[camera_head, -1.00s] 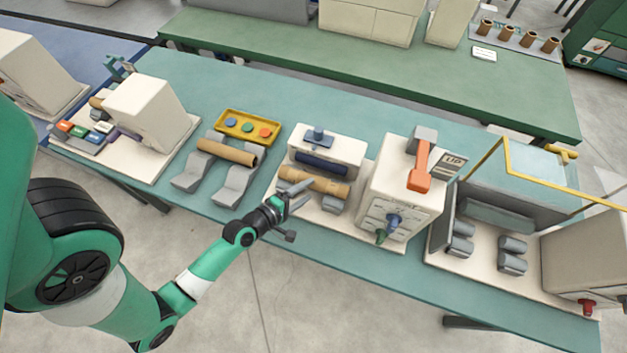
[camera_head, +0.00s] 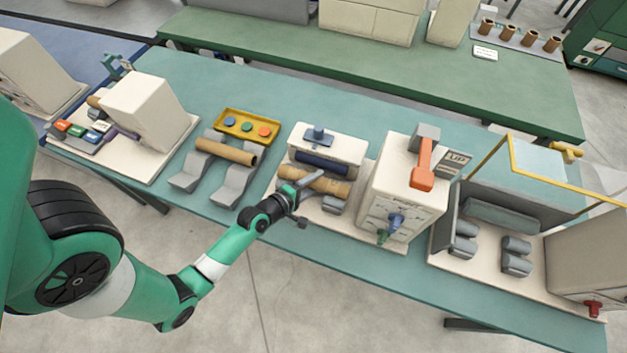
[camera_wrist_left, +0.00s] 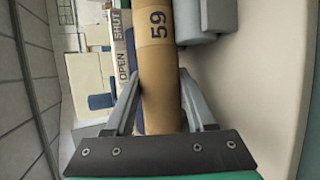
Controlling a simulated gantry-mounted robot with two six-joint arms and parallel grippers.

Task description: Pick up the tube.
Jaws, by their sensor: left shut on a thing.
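A brown cardboard tube (camera_head: 332,187) lies in the winder with the white housing, at the middle of the teal table. In the left wrist view the tube (camera_wrist_left: 158,60) carries a dark "59" and runs between my fingers. My left gripper (camera_head: 307,186) is at the tube's left part, and in the wrist view the gripper (camera_wrist_left: 160,105) has one finger on each side of it, shut on it. The tube still sits low in the winder, in front of a dark blue roller (camera_head: 322,164). My right gripper is not in view.
Another brown tube (camera_head: 226,152) rests on grey cradles at the left, before a yellow button box (camera_head: 247,126). A white cabinet with an orange lever (camera_head: 422,165) stands close on the winder's right. A yellow-framed machine (camera_head: 490,245) is farther right.

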